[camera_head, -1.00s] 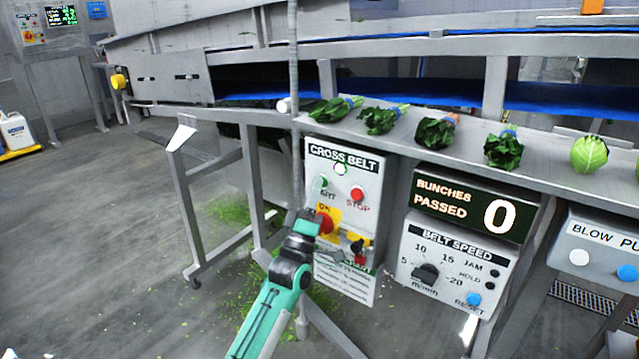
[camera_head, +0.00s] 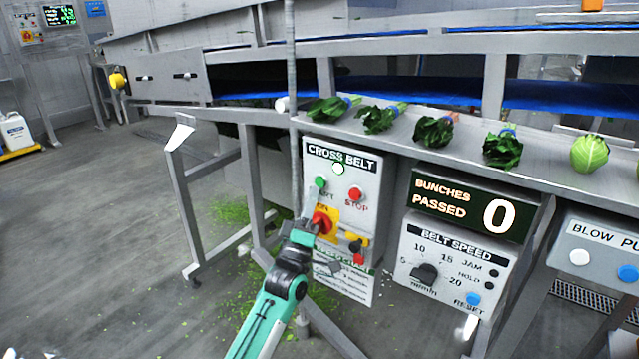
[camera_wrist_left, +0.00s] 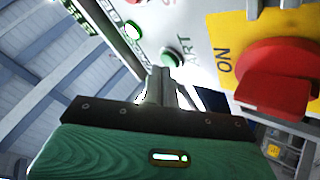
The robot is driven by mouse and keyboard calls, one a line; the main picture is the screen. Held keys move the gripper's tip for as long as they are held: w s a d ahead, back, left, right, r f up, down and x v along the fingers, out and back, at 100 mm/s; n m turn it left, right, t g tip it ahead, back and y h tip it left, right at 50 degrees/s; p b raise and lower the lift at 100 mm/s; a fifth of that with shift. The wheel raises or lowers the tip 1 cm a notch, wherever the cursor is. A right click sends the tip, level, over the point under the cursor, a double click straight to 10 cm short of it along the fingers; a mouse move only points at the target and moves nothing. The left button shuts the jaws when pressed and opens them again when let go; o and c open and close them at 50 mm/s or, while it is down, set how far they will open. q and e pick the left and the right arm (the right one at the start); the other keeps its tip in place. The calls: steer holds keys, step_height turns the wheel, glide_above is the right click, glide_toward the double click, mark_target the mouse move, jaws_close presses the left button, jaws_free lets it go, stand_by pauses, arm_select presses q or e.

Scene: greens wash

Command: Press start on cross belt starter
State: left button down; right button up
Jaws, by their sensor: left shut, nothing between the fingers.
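The cross belt starter (camera_head: 369,176) is a light grey box below the conveyor in the head view. Its green start button (camera_head: 320,182) sits left of the red stop button (camera_head: 355,194), with a pale lamp (camera_head: 338,168) above. A red rotary switch (camera_head: 321,222) on a yellow plate is lower. In the left wrist view the green button (camera_wrist_left: 171,57) lies just beyond the fingertips of my left gripper (camera_wrist_left: 160,75). The gripper is shut and empty; a gap to the button cannot be judged. The red switch (camera_wrist_left: 275,80) is at its right. My right gripper is out of view.
A counter display reading 0 (camera_head: 470,205) and a belt speed panel (camera_head: 453,262) stand right of the starter. Leafy bunches (camera_head: 434,131) lie on the ledge above. A grey frame leg (camera_head: 180,210) stands at left. The floor further left is open.

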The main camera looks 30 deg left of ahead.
arm_select(q)
steer(key=s, duration=0.1)
steer(key=s+p, duration=0.1)
steer(key=s, duration=0.3)
steer(key=shift+a+p, duration=0.25)
steer(key=shift+p, duration=0.05)
stand_by(0.6)
